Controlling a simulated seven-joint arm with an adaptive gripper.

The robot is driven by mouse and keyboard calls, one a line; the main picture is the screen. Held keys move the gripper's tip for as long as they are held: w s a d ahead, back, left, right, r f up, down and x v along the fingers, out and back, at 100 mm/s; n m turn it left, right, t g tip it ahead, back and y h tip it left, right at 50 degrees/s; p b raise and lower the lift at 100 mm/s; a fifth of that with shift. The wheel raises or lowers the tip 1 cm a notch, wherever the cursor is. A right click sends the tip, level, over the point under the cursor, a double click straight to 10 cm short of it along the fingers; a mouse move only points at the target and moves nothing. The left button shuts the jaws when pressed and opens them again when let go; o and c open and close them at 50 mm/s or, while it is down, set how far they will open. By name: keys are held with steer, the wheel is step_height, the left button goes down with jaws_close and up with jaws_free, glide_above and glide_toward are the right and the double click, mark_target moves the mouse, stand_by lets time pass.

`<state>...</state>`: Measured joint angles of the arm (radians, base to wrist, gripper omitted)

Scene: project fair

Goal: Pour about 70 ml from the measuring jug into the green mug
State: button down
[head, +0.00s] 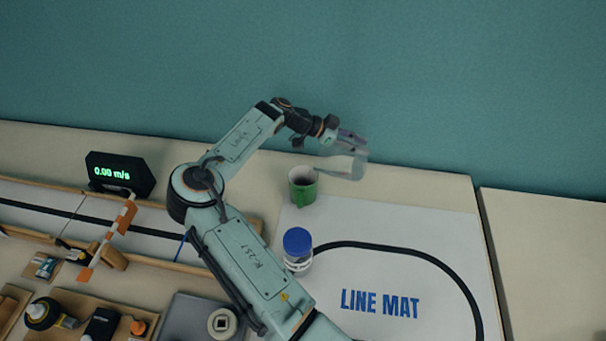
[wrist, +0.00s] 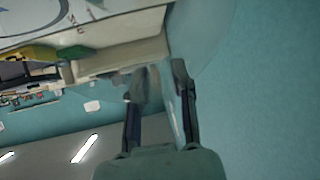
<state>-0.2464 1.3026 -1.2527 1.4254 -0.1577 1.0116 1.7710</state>
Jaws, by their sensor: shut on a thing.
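The measuring jug (head: 343,166) is clear and pale. It is tipped well over, nearly on its side, to the right of and a little above the green mug (head: 302,187). Its left end is close to the mug's rim. The mug stands upright at the back left of the line mat. My gripper (head: 352,141) is shut on the jug from above. In the wrist view my gripper (wrist: 158,92) has a blurred, see-through part of the jug (wrist: 152,88) between its fingers. I cannot make out a stream or the liquid levels in the jug or mug.
A blue-lidded jar (head: 298,250) stands on the line mat (head: 400,275) in front of the mug. A display reading 0.00 m/s (head: 121,174), a striped barrier (head: 108,240) and trays of parts lie to the left. The mat's right side is clear.

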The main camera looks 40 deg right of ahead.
steer(key=shift+w+a+r+g+h, duration=0.4)
steer(key=shift+a+r+g+h, duration=0.1)
steer(key=shift+r+h, duration=0.25)
stand_by(1.2)
steer(key=f+y, duration=0.1)
steer(key=s+d+f+t+y, duration=0.1)
steer(key=d+f+t+y, duration=0.1)
steer(key=f+y, duration=0.1)
steer(key=shift+s+d, duration=0.15)
steer(key=shift+s, duration=0.2)
steer(key=shift+s+d+f+t+y, duration=0.2)
steer(key=shift+d+f+t+y, duration=0.1)
steer(key=shift+f+t+y, duration=0.25)
steer(key=shift+s+d+f+t+y, duration=0.15)
steer(key=shift+d+f+t+y, duration=0.15)
steer(key=shift+f, duration=0.3)
stand_by(0.6)
steer(key=s+d+f+t+y, duration=0.1)
steer(key=f, duration=0.1)
steer(key=s+d+f+t+y, duration=0.1)
steer(key=f+y, duration=0.1)
steer(key=s+d+f+t+y, duration=0.1)
steer(key=d, duration=0.1)
steer(key=shift+f, duration=0.4)
steer(key=shift+s+d+f+t+y, duration=0.1)
steer(key=shift+d+f+t+y, duration=0.1)
steer(key=shift+f+t+y, duration=0.25)
steer(key=shift+s+d+f+t+y, duration=0.1)
steer(key=shift+d+f+t+y, duration=0.1)
steer(key=shift+f+y, duration=0.4)
